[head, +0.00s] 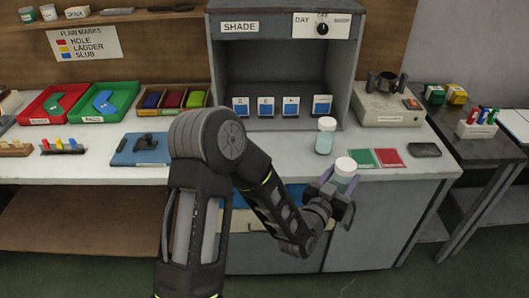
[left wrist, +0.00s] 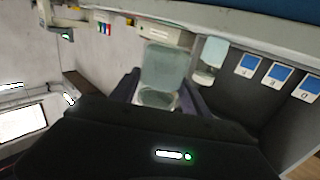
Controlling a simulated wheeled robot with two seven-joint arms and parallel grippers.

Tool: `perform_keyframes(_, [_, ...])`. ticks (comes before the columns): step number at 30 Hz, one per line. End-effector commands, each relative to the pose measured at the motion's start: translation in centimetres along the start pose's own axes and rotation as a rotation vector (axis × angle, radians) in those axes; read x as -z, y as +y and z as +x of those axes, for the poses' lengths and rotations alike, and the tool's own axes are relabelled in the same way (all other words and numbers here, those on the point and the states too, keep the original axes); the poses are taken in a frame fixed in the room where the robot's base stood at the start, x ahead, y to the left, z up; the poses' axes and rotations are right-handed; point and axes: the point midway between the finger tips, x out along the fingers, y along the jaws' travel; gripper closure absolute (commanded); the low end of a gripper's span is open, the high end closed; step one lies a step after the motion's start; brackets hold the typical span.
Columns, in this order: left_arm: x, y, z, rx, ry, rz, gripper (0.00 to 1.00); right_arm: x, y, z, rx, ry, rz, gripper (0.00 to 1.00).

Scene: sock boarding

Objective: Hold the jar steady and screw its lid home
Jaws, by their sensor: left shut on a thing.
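My left gripper (head: 338,194) is shut on a pale blue-green jar (head: 341,183) in front of the counter's edge. A white lid (head: 346,165) sits on top of this jar in the head view. I cannot tell how tightly it is seated. In the left wrist view the held jar (left wrist: 162,68) stands between the two dark fingers, in a picture turned upside down. A second jar (head: 324,143) with a white lid (head: 327,123) stands upright on the counter behind the held one. It also shows in the left wrist view (left wrist: 214,52). My right gripper is not in view.
A grey booth (head: 229,60) with several blue-and-white cards stands behind the jars. Green (head: 362,158) and red (head: 389,158) patches and a dark flat item (head: 424,150) lie to the right. Trays (head: 106,100) and a blue board (head: 142,149) occupy the counter's left.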

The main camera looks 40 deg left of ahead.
Motion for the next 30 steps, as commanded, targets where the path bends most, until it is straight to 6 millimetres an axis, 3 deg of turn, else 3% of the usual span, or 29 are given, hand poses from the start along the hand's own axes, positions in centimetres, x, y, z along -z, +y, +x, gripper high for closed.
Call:
perform_keyframes(8, [-0.5,-5.3,2.6,0.110,0.008,0.001,1.00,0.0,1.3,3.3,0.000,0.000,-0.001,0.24])
perform_keyframes(16, [1.0,-16.0,5.4,0.310,0.012,0.001,1.00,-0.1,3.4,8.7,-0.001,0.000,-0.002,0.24])
perform_keyframes(21, [3.4,-22.6,5.4,0.420,0.011,0.001,1.00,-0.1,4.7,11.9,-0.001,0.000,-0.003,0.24])
perform_keyframes(24, [4.8,-25.3,5.0,0.461,0.009,0.000,1.00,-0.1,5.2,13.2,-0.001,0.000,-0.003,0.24])
perform_keyframes(30, [6.9,-28.3,4.1,0.502,0.005,0.001,1.00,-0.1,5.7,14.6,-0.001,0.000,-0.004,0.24])
